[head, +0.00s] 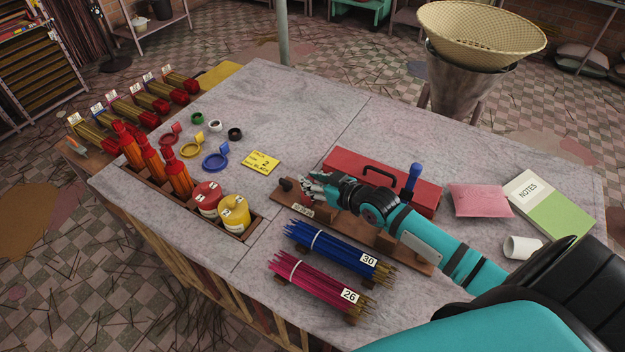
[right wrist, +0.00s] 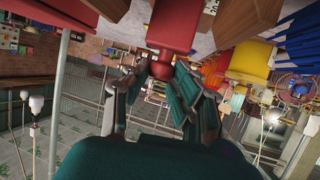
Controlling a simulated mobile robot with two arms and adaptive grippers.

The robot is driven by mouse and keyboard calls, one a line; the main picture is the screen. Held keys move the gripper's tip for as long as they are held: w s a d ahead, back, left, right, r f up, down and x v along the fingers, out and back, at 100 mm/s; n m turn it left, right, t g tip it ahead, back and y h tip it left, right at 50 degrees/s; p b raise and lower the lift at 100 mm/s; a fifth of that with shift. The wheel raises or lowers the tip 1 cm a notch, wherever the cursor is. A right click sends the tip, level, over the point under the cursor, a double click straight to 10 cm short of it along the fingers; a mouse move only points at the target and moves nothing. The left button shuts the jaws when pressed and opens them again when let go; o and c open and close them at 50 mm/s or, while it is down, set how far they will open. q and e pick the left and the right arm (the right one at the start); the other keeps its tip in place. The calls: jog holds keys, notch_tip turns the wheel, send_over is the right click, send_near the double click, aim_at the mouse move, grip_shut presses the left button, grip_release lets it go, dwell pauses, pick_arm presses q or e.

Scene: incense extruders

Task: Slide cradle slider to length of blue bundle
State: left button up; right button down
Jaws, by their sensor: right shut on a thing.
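The cradle (head: 418,257) is a long brown wooden board on the marble table, partly hidden under my right arm. In the right wrist view the dark fingers (right wrist: 155,88) show close together. The blue bundle (head: 328,246), tagged 30, lies in front of the cradle, roughly parallel to it. My left gripper is out of view.
A pink bundle (head: 315,282), tagged 26, lies nearest the front edge. A red toolbox (head: 350,164) and a blue handle (head: 413,176) stand behind my arm. Red (head: 206,198) and yellow (head: 234,212) containers sit in a wooden tray at left. A white cup (head: 522,247) lies right.

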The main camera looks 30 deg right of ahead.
jog(key=shift+w, duration=0.1)
jog(key=shift+w+a, duration=0.55)
jog(key=shift+w, duration=0.3)
jog(key=shift+r, duration=0.1)
jog(key=c, duration=1.4)
grip_release()
jog(key=o, duration=0.3)
jog(key=shift+w, duration=0.1)
jog(key=v, duration=1.2)
jog(key=shift+a, duration=0.15)
